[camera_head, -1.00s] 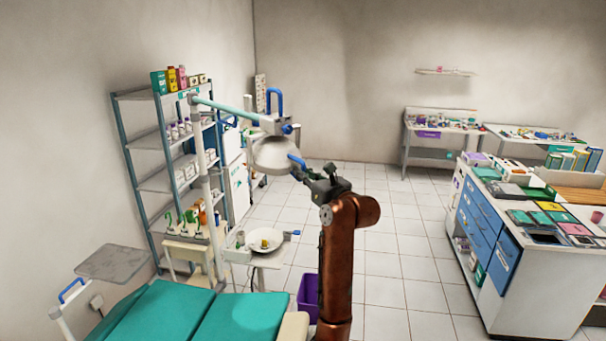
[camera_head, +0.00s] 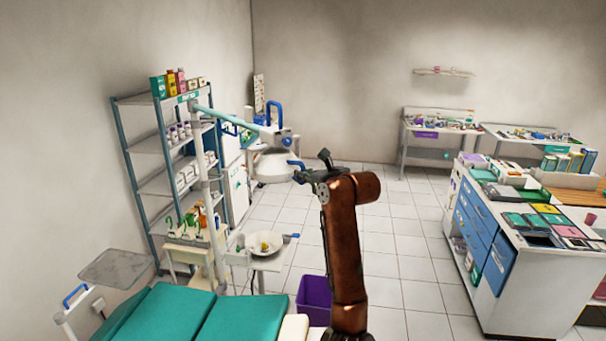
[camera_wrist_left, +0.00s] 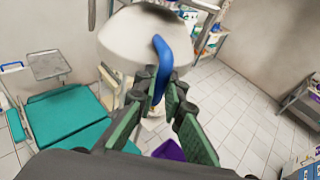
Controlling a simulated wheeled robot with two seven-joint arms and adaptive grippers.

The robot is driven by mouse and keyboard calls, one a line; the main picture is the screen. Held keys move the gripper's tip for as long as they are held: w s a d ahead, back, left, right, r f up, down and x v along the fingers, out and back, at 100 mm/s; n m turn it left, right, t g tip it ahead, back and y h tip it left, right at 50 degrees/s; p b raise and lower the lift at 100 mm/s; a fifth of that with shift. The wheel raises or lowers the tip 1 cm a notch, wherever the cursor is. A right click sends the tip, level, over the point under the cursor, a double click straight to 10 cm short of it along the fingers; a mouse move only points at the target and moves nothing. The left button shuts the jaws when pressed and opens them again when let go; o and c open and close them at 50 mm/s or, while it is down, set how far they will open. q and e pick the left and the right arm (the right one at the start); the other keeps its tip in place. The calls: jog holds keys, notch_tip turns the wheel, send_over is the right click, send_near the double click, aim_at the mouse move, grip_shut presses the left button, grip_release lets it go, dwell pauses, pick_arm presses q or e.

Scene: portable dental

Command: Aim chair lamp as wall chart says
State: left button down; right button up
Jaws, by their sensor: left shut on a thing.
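The chair lamp's white head (camera_head: 270,165) hangs from a teal arm (camera_head: 228,114) on a pale post beside the dental chair (camera_head: 240,318). A blue grip (camera_head: 273,113) stands on top of the lamp's joint, and a blue handle (camera_head: 296,164) sticks out at its right side. My left gripper (camera_head: 301,174) is at this side handle. In the left wrist view, the fingers (camera_wrist_left: 160,92) are shut on the blue handle (camera_wrist_left: 161,55), under the white lamp head (camera_wrist_left: 140,40). A wall chart (camera_head: 258,93) hangs at the back corner; its content is too small to read.
A tray with a white bowl (camera_head: 258,249) stands below the lamp. A metal shelf rack (camera_head: 150,145) is behind it at left. A purple bin (camera_head: 314,292) stands beside my arm. A blue-drawered counter (camera_head: 483,225) is at right, with clear tiled floor between.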

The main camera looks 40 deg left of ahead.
pick_arm(q)
jog(key=c, duration=2)
grip_release()
jog(key=shift+d, duration=0.1)
jog(key=v, duration=1.1)
jog(key=shift+s+d, duration=0.2)
jog(key=shift+d, duration=0.15)
jog(key=shift+s, duration=0.1)
